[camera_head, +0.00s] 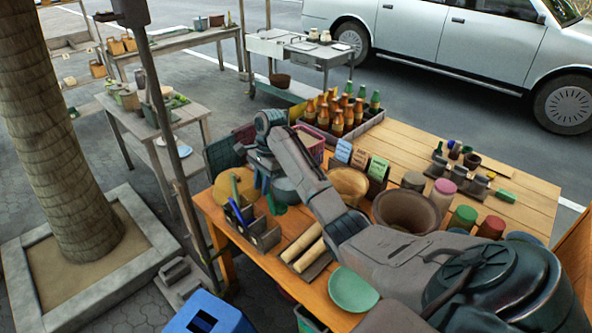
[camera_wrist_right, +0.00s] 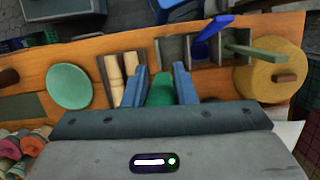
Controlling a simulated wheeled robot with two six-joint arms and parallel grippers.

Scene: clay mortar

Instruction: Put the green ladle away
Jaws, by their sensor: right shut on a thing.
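My right gripper (camera_head: 262,185) is shut on a green thing (camera_wrist_right: 160,90), apparently the green ladle, over the left part of the wooden table (camera_head: 383,234). In the right wrist view this green piece lies between the two blue fingers; its full shape is hidden. In the head view some green (camera_head: 278,208) shows just below the gripper. A grey divided holder (camera_head: 264,240) stands close by with a blue utensil (camera_head: 236,213) leaning in it. In the wrist view, a second green handle (camera_wrist_right: 255,53) sticks out of this holder. My left gripper is not in view.
Two pale wooden rollers (camera_head: 303,247) and a green plate (camera_head: 353,288) lie right of the holder. A round wooden lid (camera_head: 232,180) is behind it. A brown pot (camera_head: 406,211), a wooden bowl (camera_head: 348,183) and a bottle crate (camera_head: 345,139) crowd the table beyond my arm.

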